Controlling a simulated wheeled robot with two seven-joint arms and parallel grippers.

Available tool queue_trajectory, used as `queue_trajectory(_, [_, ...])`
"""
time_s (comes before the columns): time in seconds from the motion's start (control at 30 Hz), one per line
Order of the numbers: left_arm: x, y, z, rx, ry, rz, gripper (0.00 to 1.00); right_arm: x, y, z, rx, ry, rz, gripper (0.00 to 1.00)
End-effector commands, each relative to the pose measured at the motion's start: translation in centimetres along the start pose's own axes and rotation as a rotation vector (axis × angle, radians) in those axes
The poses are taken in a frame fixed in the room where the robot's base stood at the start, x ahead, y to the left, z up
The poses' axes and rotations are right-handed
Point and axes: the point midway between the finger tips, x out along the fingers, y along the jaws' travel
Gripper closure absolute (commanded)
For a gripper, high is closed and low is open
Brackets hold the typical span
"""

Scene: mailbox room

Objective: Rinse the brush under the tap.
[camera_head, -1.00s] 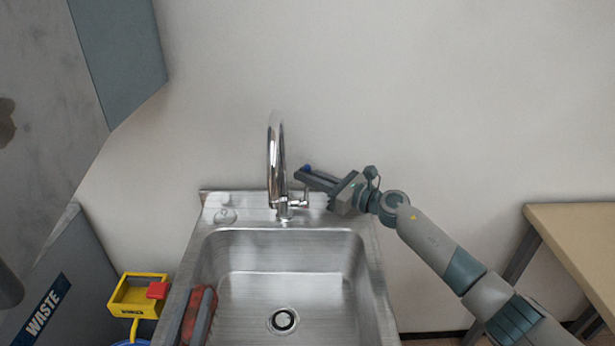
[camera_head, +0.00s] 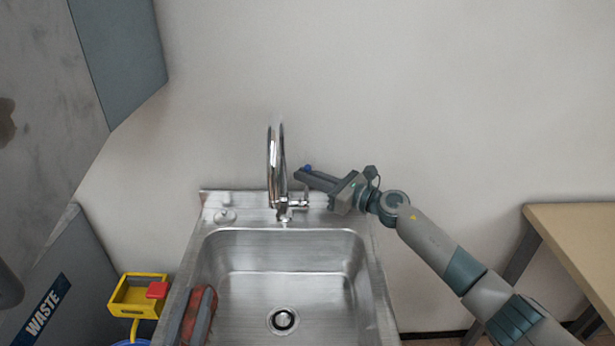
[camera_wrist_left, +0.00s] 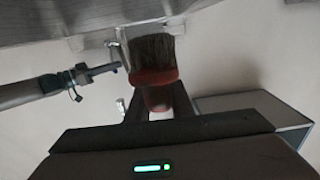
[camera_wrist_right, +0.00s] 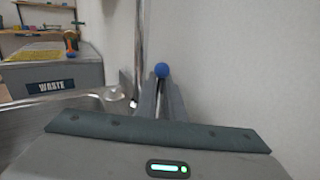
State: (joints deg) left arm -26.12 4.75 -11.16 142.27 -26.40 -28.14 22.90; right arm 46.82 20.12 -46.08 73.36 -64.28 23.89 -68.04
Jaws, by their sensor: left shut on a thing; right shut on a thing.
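The chrome tap (camera_head: 276,160) stands upright at the back of the steel sink (camera_head: 340,240). My right gripper (camera_head: 303,177) is shut beside it, around the tap lever with the blue knob (camera_head: 307,168); the knob shows at its fingertips in the right wrist view (camera_wrist_right: 161,70). My left gripper (camera_head: 203,298) is at the sink's left side, front part, low in the head view. It is shut on the brush, whose red body and dark bristles (camera_wrist_left: 153,52) show in the left wrist view. The brush is apart from the tap. I see no clear water stream.
A grey waste bin (camera_head: 50,290) stands left of the sink, with a yellow caddy (camera_head: 128,300) holding a red item between them. A wooden table (camera_head: 575,225) is at the right. The sink basin around the drain (camera_head: 283,320) is empty.

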Motion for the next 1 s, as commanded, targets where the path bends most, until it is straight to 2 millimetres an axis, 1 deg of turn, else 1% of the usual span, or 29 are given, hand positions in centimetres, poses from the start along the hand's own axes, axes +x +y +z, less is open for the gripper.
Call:
queue_trajectory(0.17, [0.0, 0.0, 0.9, 0.000, 0.001, 0.000, 1.00, -0.1, 0.1, -0.4, -0.014, -0.008, 0.000, 1.00])
queue_trajectory(0.4, [0.0, 0.0, 3.5, 0.000, 0.001, 0.000, 1.00, -0.4, 0.6, -0.7, -0.071, -0.048, 0.002, 1.00])
queue_trajectory(0.5, [0.0, 0.0, 4.3, 0.000, 0.001, 0.000, 1.00, -0.6, 0.8, -0.6, -0.094, -0.063, 0.002, 1.00])
queue_trajectory(0.6, [0.0, 0.0, 4.6, 0.000, 0.001, 0.000, 1.00, -0.7, 0.9, -0.4, -0.107, -0.071, 0.002, 1.00])
queue_trajectory(0.9, [0.0, 0.0, 4.5, 0.000, 0.001, 0.000, 1.00, -0.7, 1.0, -0.2, -0.110, -0.072, 0.002, 1.00])
queue_trajectory(0.93, [0.0, 0.0, 4.5, 0.000, 0.001, 0.000, 1.00, -0.7, 1.0, -0.2, -0.110, -0.072, 0.002, 0.89])
queue_trajectory(0.97, [0.0, 0.0, 4.5, 0.000, 0.001, 0.000, 1.00, -0.7, 1.0, -0.2, -0.110, -0.072, 0.002, 0.82])
queue_trajectory(1.0, [0.0, 0.0, 4.5, 0.000, 0.001, 0.000, 1.00, -0.7, 1.0, -0.2, -0.110, -0.072, 0.002, 0.72])
